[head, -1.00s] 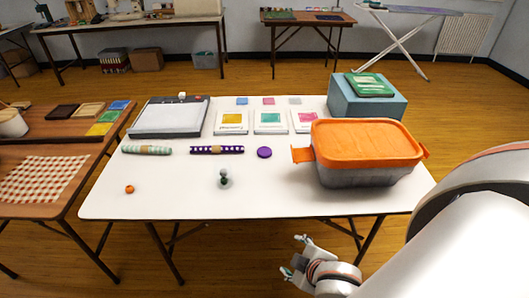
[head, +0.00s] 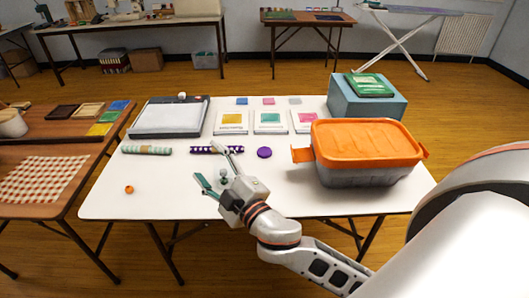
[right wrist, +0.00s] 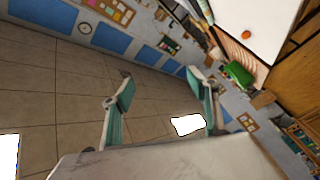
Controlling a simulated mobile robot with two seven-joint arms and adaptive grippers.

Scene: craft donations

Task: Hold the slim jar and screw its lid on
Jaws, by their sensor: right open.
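I cannot make out for certain which thing is the slim jar or its lid. A small dark grey-green upright object (head: 223,174) stands on the white table (head: 165,197) near the front, partly hidden by my gripper. A flat round purple disc (head: 264,153) lies behind it to the right. My right gripper (head: 215,164) is open and empty over the front of the table. In the picture its fingers straddle the grey-green object; I see no contact. Its spread fingers also show in the right wrist view (right wrist: 160,75), with nothing between them. My left gripper is out of view.
An orange-lidded grey bin (head: 366,178) fills the table's right side, close to my right arm. The front left is mostly clear.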

